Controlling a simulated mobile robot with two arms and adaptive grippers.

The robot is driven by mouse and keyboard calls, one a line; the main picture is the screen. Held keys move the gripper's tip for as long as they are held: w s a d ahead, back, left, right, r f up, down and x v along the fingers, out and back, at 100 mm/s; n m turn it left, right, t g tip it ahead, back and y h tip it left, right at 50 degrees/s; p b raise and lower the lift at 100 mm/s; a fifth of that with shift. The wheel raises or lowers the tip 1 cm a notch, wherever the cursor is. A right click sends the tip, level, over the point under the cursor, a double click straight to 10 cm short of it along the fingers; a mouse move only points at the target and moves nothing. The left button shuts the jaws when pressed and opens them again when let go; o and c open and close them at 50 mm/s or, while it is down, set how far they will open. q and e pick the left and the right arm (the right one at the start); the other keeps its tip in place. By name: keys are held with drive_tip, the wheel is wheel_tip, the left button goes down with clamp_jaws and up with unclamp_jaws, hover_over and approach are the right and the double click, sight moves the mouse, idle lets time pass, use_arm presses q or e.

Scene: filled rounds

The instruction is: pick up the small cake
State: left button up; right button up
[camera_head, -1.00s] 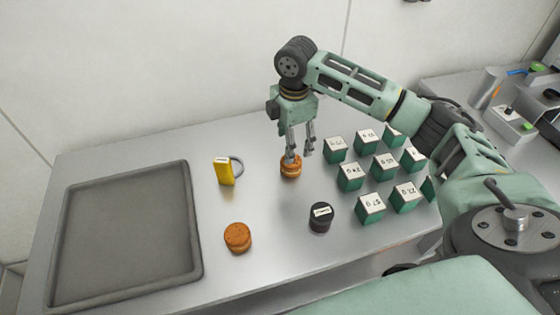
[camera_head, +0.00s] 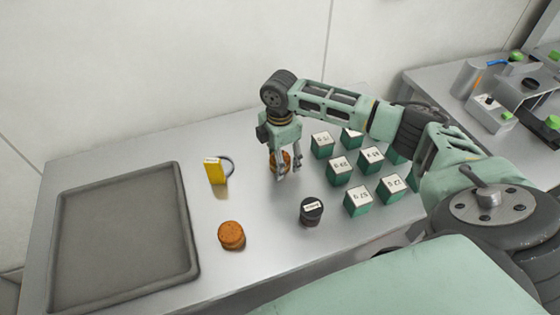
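A small round orange-brown cake (camera_head: 279,158) with a lighter band stands on the metal table, partly hidden by my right gripper. My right gripper (camera_head: 288,176) points down at this cake, with its fingers spread and reaching down to about the cake's level. I cannot tell whether the fingers touch it. Another round orange-brown cake (camera_head: 231,236) sits nearer the front of the table, apart from the gripper. My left gripper is not in view.
Several green blocks with white labelled tops (camera_head: 358,200) stand just right of the gripper. A black round weight (camera_head: 311,212) is in front of it. A yellow tag with a ring (camera_head: 215,171) stands to the left. An empty grey tray (camera_head: 191,225) fills the table's left end.

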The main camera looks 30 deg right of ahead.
drive_tip(key=c, duration=0.7)
drive_tip(key=shift+r, duration=0.15)
